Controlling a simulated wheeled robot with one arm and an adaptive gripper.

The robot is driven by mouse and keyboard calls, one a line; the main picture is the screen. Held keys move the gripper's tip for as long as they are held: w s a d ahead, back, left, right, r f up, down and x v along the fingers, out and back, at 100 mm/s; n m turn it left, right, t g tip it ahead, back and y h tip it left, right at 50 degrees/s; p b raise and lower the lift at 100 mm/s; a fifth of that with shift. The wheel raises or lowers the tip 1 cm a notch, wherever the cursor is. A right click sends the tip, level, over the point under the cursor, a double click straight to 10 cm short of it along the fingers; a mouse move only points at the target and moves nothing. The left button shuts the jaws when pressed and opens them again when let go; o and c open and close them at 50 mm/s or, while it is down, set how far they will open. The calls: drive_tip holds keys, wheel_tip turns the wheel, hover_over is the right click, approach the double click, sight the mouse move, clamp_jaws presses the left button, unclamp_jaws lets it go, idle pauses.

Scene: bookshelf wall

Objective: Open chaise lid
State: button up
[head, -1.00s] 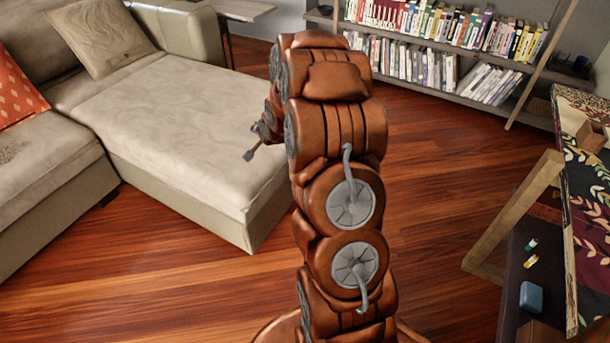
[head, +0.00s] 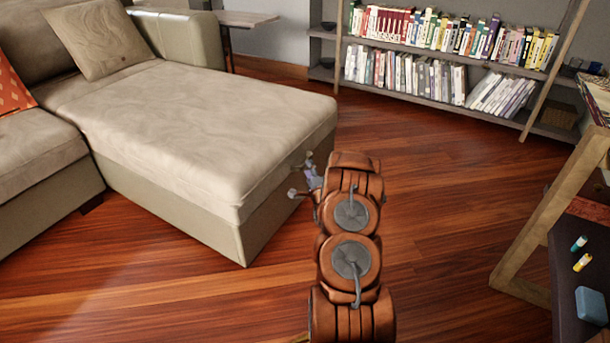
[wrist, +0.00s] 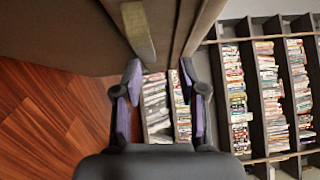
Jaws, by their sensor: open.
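The beige chaise (head: 165,205) stands left of centre in the head view. Its cushioned lid (head: 190,120) lies flat on the base, with a seam along the near edge. My gripper (head: 302,178) is open beside the chaise's right side, near the seam height. In the wrist view my gripper (wrist: 160,85) has its two purple-padded fingers apart, with nothing held between them. The chaise (wrist: 60,35) fills the top left there, and a pale strip (wrist: 138,30) of it points down between the fingers. Whether a finger touches it, I cannot tell.
A bookshelf (head: 440,85) full of books stands at the back. A wooden-framed table (head: 550,220) with small items is at the right. A patterned pillow (head: 98,40) lies at the chaise's far left. The wooden floor (head: 440,190) between is clear.

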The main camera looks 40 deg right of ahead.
drive_tip(key=shift+m+t+h, duration=0.4)
drive_tip(key=shift+m, duration=0.1)
drive_tip(key=shift+w+d+f+b, duration=0.25)
drive_tip(key=shift+w+d+b, duration=0.5)
drive_tip(key=shift+w, duration=0.25)
drive_tip(key=shift+w+d+f+b, duration=0.3)
drive_tip(key=shift+w+d+b, duration=0.3)
drive_tip(key=shift+w+b, duration=0.3)
drive_tip(key=shift+w+d+f+b, duration=0.25)
drive_tip(key=shift+w+d+b, duration=0.45)
drive_tip(key=shift+w, duration=0.4)
clamp_jaws()
